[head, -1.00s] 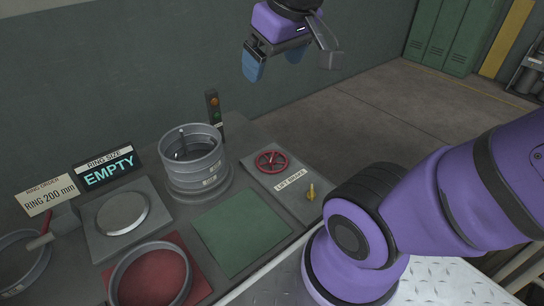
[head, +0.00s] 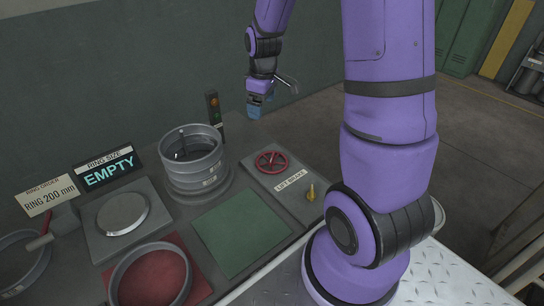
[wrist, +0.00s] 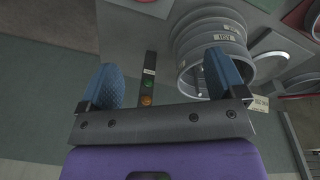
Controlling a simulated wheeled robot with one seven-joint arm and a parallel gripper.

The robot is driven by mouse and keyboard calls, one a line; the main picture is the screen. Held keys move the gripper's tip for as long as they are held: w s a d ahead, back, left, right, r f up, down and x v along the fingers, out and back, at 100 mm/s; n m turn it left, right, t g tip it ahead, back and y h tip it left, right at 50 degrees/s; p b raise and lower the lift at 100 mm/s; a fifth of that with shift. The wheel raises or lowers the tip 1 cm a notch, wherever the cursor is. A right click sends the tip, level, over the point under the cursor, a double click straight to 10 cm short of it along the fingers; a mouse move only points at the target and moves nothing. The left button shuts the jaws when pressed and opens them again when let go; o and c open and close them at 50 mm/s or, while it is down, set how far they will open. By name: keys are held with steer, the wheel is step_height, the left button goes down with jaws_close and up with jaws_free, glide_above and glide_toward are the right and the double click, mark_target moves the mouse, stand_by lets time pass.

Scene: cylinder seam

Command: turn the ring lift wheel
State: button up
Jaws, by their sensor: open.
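The lift wheel is a small red handwheel (head: 271,162) on a grey panel, behind a label that reads LIFT BRAKE. My gripper (head: 254,108) is above and behind the wheel, near the wall, apart from it. In the wrist view my gripper (wrist: 165,85) shows its two blue pads spread wide with nothing between them. A stack of grey rings (head: 194,160) stands left of the wheel; it also shows in the wrist view (wrist: 213,45).
A signal post (head: 214,112) with an orange lamp stands between the rings and my gripper. A brass-coloured knob (head: 311,192) sticks up right of the label. A green mat (head: 242,232) lies clear in front. The size display (head: 108,168) reads EMPTY.

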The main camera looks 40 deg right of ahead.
steer(key=n+g, duration=0.1)
steer(key=n, duration=0.1)
glide_toward(272, 157)
step_height(272, 157, down, 9)
steer(key=shift+w+d+f, duration=0.1)
steer(key=shift+f, duration=0.1)
steer(key=shift+c, duration=0.2)
steer(key=c, duration=0.9)
